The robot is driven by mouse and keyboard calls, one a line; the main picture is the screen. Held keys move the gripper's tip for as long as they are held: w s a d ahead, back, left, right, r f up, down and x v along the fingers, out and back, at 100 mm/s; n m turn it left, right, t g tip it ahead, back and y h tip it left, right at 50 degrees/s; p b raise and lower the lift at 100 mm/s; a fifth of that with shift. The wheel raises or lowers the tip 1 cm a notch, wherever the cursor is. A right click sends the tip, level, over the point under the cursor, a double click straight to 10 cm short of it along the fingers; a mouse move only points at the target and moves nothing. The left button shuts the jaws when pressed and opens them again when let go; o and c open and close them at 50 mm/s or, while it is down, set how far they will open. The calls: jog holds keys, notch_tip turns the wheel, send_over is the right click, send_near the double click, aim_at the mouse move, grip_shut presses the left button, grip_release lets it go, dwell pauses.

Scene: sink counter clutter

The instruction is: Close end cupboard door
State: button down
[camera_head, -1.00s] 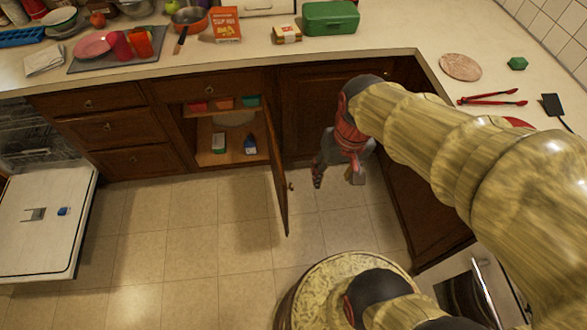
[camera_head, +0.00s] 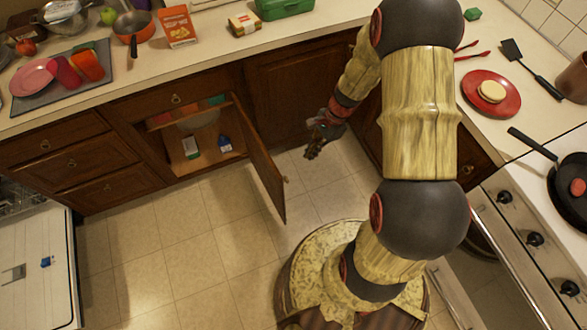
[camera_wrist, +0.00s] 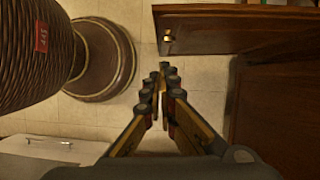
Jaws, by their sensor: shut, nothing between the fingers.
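The end cupboard door (camera_head: 262,170) is brown wood and stands wide open, swung out over the floor. Its small knob is near the free edge. The open cupboard (camera_head: 203,143) shows shelves with a few small items to the door's left. My gripper (camera_head: 312,153) is to the right of the door, apart from it, on the side away from the cupboard opening. In the wrist view my gripper (camera_wrist: 163,72) has its fingers together with nothing between them. The door (camera_wrist: 240,30) crosses the top right there, with its brass knob (camera_wrist: 168,37) just beyond the fingertips.
An open dishwasher door (camera_head: 38,270) lies at the lower left. A stove (camera_head: 540,215) with a pan stands at the right. The counter holds a green box (camera_head: 284,8) and a red plate (camera_head: 473,98). The tiled floor (camera_head: 180,245) left of the cupboard door is clear.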

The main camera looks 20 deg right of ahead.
jog(key=a+f+b, duration=0.5)
jog(key=a+f, duration=0.2)
jog(key=f, duration=0.2)
jog(key=shift+s+a, duration=0.25)
jog(key=shift+a, duration=0.15)
jog(key=shift+f, duration=0.1)
